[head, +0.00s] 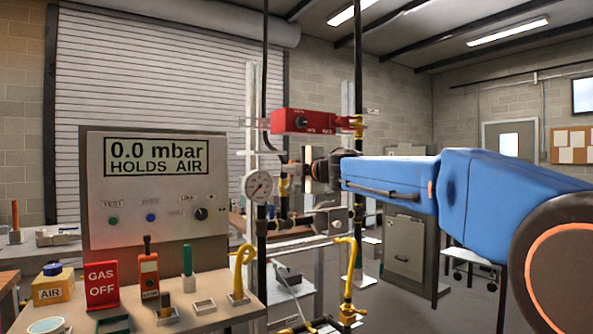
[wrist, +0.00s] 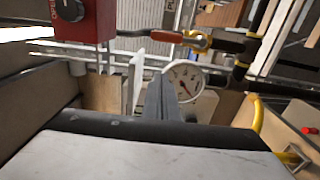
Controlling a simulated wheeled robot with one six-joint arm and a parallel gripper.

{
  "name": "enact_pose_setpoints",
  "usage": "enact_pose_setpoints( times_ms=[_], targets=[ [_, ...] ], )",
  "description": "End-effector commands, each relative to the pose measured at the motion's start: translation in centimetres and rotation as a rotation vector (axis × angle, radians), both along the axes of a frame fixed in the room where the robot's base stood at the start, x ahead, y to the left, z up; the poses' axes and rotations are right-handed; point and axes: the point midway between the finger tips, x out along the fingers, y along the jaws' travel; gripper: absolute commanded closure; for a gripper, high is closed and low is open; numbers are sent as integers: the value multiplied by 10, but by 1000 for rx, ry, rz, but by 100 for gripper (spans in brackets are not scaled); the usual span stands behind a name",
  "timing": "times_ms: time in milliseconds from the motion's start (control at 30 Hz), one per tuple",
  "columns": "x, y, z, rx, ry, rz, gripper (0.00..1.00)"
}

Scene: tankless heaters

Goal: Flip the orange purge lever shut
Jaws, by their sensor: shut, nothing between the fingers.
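In the wrist view, a slim orange-red handle (wrist: 150,34) joins a yellow valve body (wrist: 197,42) on the dark pipework; it looks like the purge lever. It lies across the picture, above and beyond my fingertips, with a visible gap. I cannot pick out this lever clearly in the head view, where pipes and my wrist crowd it. My gripper (wrist: 160,85) is shut and empty, its fingers pointing towards the pipework, just left of the round white gauge (wrist: 185,80). The gauge also shows in the head view (head: 258,186), left of my wrist.
A red box (head: 303,121) with a dark knob sits above my wrist; it fills the wrist view's upper left (wrist: 85,22). Vertical black pipes stand close around. The panel (head: 155,195) reads 0.0 mbar, HOLDS AIR. A bench (head: 220,308) with small items lies at front left.

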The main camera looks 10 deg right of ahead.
Motion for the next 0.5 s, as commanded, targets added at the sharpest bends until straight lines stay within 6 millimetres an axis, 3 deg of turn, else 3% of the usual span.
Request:
enact_pose_setpoints(
  times_ms=[233, 500],
  targets=[
    [40, 14, -1, 0, 0, 1, 100],
    [56, -15, 0, 0, 0, -1, 100]
  ],
)
